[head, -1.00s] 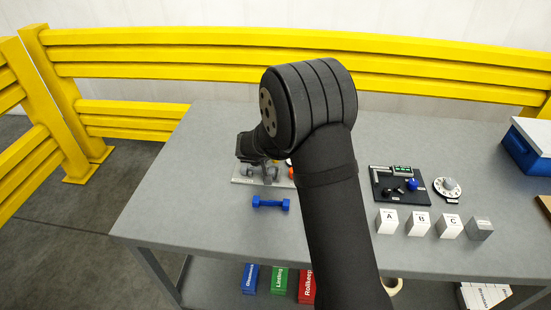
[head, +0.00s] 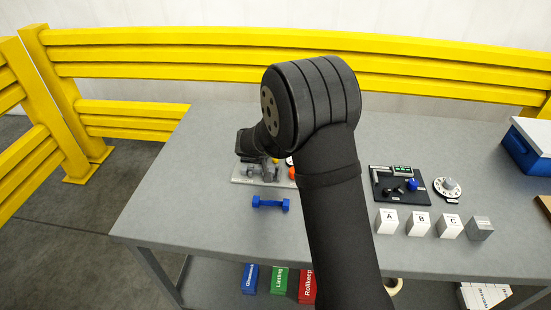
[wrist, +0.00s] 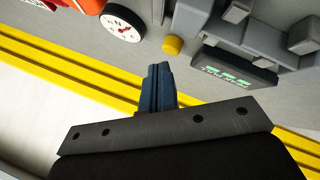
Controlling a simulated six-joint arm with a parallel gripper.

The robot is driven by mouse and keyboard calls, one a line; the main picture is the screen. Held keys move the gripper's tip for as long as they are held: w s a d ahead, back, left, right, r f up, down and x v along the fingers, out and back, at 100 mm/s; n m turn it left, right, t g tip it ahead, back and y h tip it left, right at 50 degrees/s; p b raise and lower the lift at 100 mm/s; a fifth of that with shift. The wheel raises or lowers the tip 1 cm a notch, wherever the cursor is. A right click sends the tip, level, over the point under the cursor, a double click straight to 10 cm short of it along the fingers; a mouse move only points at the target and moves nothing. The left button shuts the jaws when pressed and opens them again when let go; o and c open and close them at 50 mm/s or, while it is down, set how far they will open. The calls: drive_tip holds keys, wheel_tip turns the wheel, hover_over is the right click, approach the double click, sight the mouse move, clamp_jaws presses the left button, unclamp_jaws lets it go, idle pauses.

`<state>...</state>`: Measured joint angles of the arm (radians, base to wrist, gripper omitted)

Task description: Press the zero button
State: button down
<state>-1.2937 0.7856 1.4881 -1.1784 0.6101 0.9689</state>
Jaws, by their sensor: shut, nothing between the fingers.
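In the wrist view, my gripper (wrist: 158,76) is shut and empty, its blue fingers together. A round yellow button (wrist: 173,45) is just beyond the fingertips, up and to the right. I see no contact between them. A dark display box (wrist: 230,70) with green digits is to the button's right. No label marks the button as zero. In the head view, my arm hides much of the device on its light base plate (head: 238,180), and my fingers cannot be made out there.
A round white dial gauge (wrist: 122,24) and a red part are left of the button; grey blocks (wrist: 262,35) are on its right. On the table, a blue dumbbell (head: 270,203) lies before the device. A black panel (head: 398,187) and lettered cubes stand to the right.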

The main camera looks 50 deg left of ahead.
sight(274, 164)
drive_tip(key=shift+r, duration=0.15)
drive_tip(key=shift+r, duration=2.5)
drive_tip(key=shift+r, duration=1.9)
drive_tip(key=shift+f, duration=0.1)
